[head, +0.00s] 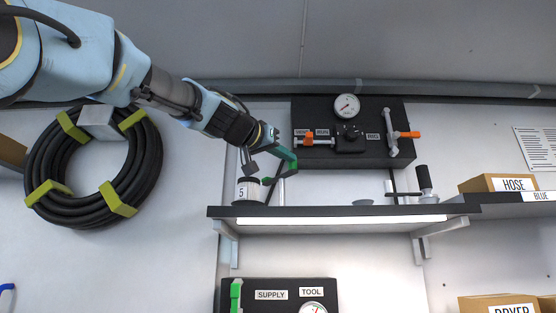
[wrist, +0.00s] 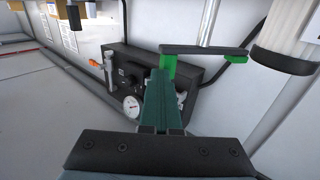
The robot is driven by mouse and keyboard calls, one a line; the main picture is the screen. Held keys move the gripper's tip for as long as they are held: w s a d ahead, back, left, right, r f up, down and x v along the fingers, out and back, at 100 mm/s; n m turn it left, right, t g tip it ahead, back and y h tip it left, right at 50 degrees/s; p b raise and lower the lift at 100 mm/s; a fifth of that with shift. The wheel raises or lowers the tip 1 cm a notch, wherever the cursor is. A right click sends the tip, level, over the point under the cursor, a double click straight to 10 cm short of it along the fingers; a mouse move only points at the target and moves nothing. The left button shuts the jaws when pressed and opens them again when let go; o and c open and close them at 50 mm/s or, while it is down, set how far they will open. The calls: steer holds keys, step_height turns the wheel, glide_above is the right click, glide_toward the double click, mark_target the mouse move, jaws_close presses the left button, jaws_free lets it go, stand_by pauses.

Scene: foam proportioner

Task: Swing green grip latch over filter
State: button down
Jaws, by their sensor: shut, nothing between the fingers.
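My gripper (head: 284,154) is shut and empty above the left end of the shelf; its dark green fingers (wrist: 160,88) fill the centre of the wrist view. The latch is a dark flat bar (wrist: 205,49) with a bright green grip (wrist: 168,66) at its left end. The grip is right at my fingertips; I cannot tell whether they touch. In the head view the green grip (head: 293,167) is partly mixed with my fingers. The filter, a white canister marked 5 (head: 243,193) with a dark cap, stands left of the grip. In the wrist view the filter (wrist: 297,32) is at upper right, near the bar.
A dark wall panel (head: 375,152) with a gauge (head: 347,107) and valves is right of my gripper. The shelf (head: 340,211) runs below. A dark handle (head: 424,178) stands farther right on it. A coiled hose (head: 147,165) hangs at left.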

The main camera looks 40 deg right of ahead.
steer(key=d, duration=0.2)
steer(key=s+d+b, duration=0.1)
steer(key=d, duration=0.1)
steer(key=shift+d, duration=0.35)
stand_by(1.3)
